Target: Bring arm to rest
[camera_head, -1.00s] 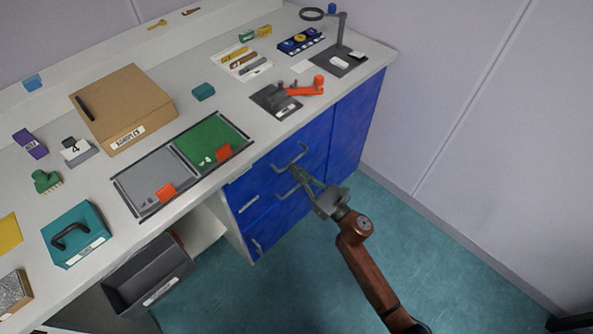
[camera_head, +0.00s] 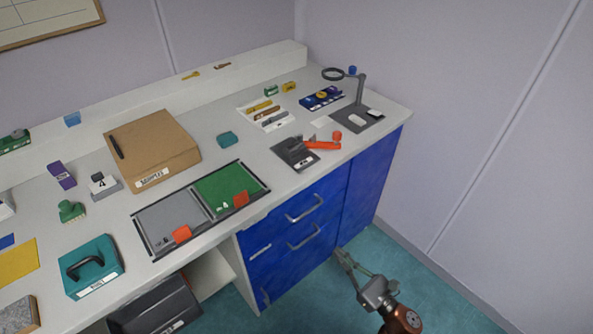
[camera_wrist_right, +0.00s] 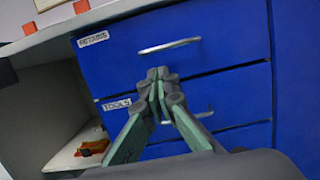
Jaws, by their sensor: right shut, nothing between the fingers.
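My right gripper (camera_head: 345,256) is in front of the blue drawer cabinet (camera_head: 274,279), low and to the right of the drawer handles. Its fingers are shut and empty, apart from the cabinet as far as I can tell. In the right wrist view, the closed fingertips (camera_wrist_right: 157,76) point at the blue drawers (camera_wrist_right: 225,75). The upper handle (camera_wrist_right: 170,46) shows above the fingertips, and a lower handle is partly hidden behind the fingers. The drawers look closed. My left gripper is in no view.
The white bench (camera_head: 225,118) carries a cardboard box (camera_head: 165,150), a teal case (camera_head: 98,278), a grey and green tray (camera_head: 150,256) and a magnifier stand (camera_head: 361,90). A dark bin (camera_head: 150,305) sits below the bench. The floor right of the cabinet is clear.

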